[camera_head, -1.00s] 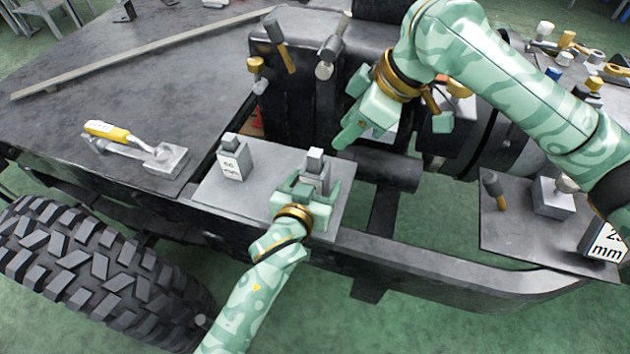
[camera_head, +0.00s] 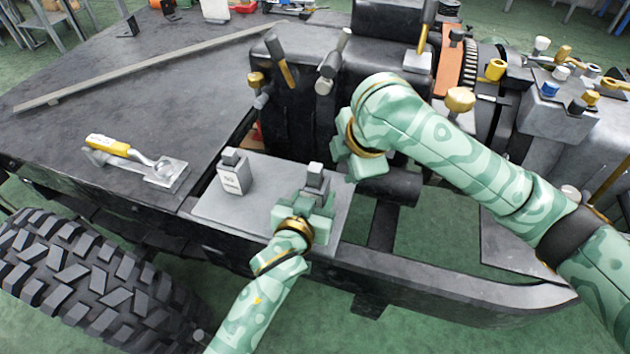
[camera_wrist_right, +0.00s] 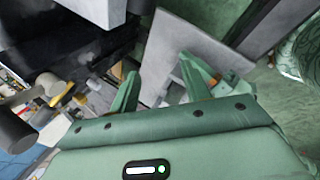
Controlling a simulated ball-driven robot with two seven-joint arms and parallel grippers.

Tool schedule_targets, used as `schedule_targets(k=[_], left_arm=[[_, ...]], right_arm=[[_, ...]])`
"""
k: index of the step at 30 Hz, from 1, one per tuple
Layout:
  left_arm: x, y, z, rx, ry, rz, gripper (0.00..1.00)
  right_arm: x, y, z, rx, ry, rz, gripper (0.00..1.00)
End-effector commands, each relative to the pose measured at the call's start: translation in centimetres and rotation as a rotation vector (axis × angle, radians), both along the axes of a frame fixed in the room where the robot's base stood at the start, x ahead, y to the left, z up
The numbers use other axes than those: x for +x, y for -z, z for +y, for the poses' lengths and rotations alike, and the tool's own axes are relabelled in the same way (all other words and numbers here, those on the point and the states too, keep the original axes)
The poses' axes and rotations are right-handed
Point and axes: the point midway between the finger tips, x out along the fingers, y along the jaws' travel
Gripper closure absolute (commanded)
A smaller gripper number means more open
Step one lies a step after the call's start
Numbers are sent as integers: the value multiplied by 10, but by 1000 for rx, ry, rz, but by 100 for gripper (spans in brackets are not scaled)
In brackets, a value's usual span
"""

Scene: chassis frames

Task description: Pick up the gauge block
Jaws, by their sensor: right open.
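A grey gauge block (camera_head: 234,173) with a small knob on top and a dark marking on its front stands upright on the grey plate (camera_head: 215,207). A second grey block (camera_head: 315,179) stands near the plate's right side. My left gripper (camera_head: 306,200) is right at this second block, its fingers close around or beside it; whether they touch is unclear. My right gripper (camera_head: 347,165) is open near the plate's right edge. In the right wrist view the open right fingers (camera_wrist_right: 157,72) have nothing held between them, with a grey plate (camera_wrist_right: 185,45) beyond.
A yellow-handled clamp (camera_head: 130,157) lies on the dark flat panel (camera_head: 100,95) at left. A dark engine block with hammer-like tools (camera_head: 281,62) stands behind the plate. A big tyre (camera_head: 85,275) is at lower left. My right arm covers part of the right side.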

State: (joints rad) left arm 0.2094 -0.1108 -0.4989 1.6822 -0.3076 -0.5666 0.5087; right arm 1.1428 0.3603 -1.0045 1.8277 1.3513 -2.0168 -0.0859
Motion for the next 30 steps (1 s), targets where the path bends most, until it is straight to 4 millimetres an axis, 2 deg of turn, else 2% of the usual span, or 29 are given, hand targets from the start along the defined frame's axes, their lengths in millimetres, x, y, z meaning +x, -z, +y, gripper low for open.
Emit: schedule_targets(k=[1, 5, 8, 11, 12, 16, 18, 21, 23, 30], left_arm=[[0, 0, 0, 0, 0, 0, 81], [0, 0, 0, 0, 0, 0, 81], [0, 0, 0, 1, -1, 1, 81], [0, 0, 0, 1, -1, 1, 81], [0, 0, 0, 1, -1, 1, 81], [0, 0, 0, 0, 0, 1, 81], [0, 0, 0, 0, 0, 1, 81], [0, 0, 0, 0, 0, 0, 81], [0, 0, 0, 0, 0, 0, 81], [0, 0, 0, 0, 0, 0, 81]], right_arm=[[-1, 12, 3, -124, -98, -74, 53], [-2, 21, -6, -545, -322, -256, 53], [-20, 19, 9, -792, -440, -332, 53], [-43, 8, 16, -1021, -510, -356, 53], [-54, 4, 27, -1070, -531, -373, 53], [-87, -12, 69, -1106, -566, -465, 53], [-98, -20, 81, -1122, -572, -496, 53], [-106, -27, 90, -1137, -572, -521, 53], [-103, -27, 90, -1144, -571, -529, 53], [-64, -11, 77, -1148, -569, -534, 53]])
